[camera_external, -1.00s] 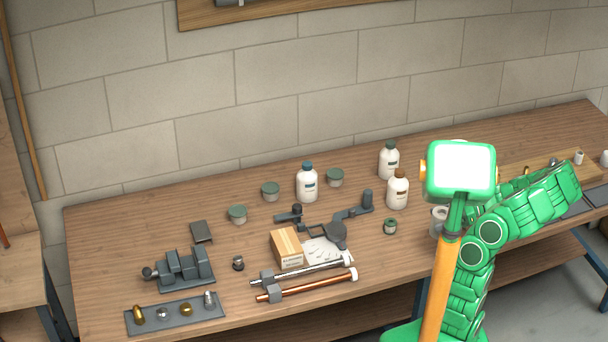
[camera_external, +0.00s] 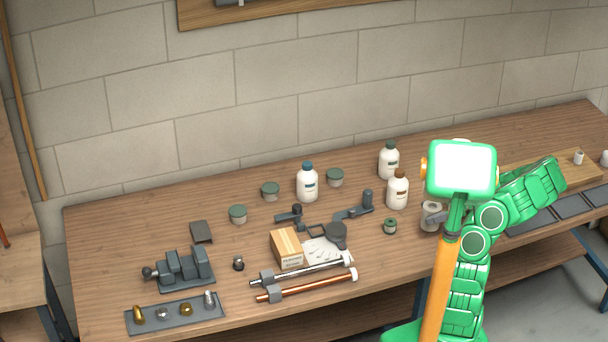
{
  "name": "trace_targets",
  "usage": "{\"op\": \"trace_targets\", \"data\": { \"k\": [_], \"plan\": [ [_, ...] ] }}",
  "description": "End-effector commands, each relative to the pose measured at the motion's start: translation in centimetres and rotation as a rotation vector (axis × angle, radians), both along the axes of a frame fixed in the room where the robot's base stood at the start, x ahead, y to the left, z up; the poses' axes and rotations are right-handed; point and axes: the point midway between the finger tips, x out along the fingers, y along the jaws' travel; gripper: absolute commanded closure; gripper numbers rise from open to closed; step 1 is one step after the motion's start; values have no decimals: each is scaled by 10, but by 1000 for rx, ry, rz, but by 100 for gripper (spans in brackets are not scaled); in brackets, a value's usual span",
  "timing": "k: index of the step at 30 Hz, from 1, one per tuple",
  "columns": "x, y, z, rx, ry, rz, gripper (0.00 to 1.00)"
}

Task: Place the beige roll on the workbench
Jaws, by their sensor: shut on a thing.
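A pale beige-grey roll (camera_external: 431,213) with a dark core shows just left of my head and column, its right side hidden behind them. It is upright, close over the workbench (camera_external: 370,262); I cannot tell whether it touches the top. My arm bends on the right side, and its end runs behind my column towards the roll. My gripper's fingers are hidden there; the roll has shifted along with the arm, so the gripper is shut on it.
A cardboard box (camera_external: 287,249), pipes (camera_external: 312,286) and a vise (camera_external: 184,268) fill the left. Grey trays (camera_external: 567,205) lie at right. Bare wood lies front centre.

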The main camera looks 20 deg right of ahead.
Motion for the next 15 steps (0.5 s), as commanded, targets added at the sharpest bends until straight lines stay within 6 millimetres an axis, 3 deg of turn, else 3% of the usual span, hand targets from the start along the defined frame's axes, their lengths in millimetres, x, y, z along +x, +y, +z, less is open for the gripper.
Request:
{"op": "trace_targets", "data": {
  "k": [6, 15],
  "plan": [
    [15, -4, -18, -1, -1, 2, 61],
    [22, -6, -28, -1, 1, 1, 61]
  ]
}}
